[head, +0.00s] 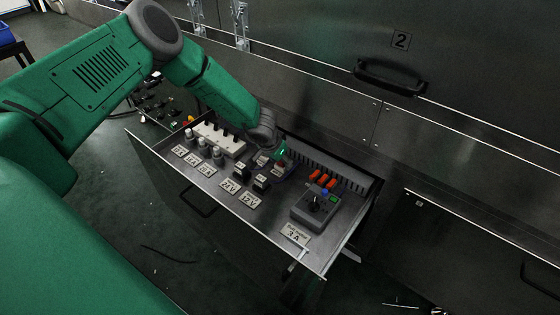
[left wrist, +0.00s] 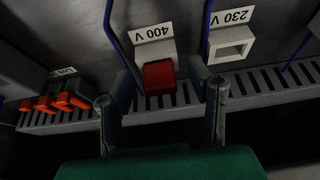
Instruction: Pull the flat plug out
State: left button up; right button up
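A red block-shaped plug (left wrist: 158,77) sits in the grey socket labelled 400 V in the left wrist view. My left gripper (left wrist: 160,84) is open, with one finger on each side of the red plug. I see gaps between the fingers and the plug, so it does not look gripped. In the head view my left gripper (head: 276,152) is over the back middle of the open drawer, and the plug is small and partly hidden there. The socket labelled 230 V (left wrist: 231,43) is beside it and looks empty. My right gripper is not in view.
The open drawer (head: 162,168) holds black switches, white labels, a grey control box (head: 315,206) and orange connectors (left wrist: 57,102). Blue cables (left wrist: 208,30) run near the sockets. A slotted duct (left wrist: 260,84) lies along them. A cabinet handle (head: 390,77) juts out behind.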

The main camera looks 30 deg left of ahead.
pick_arm(q)
grip_shut()
jog(key=c, duration=0.7)
grip_release()
grip_shut()
jog(key=shift+r+p, duration=0.7)
jog(key=shift+p, duration=0.1)
jog(key=shift+r+p, duration=0.65)
jog(key=shift+p, duration=0.05)
notch_tip(320, 180, up, 5)
jog(key=p, duration=0.5)
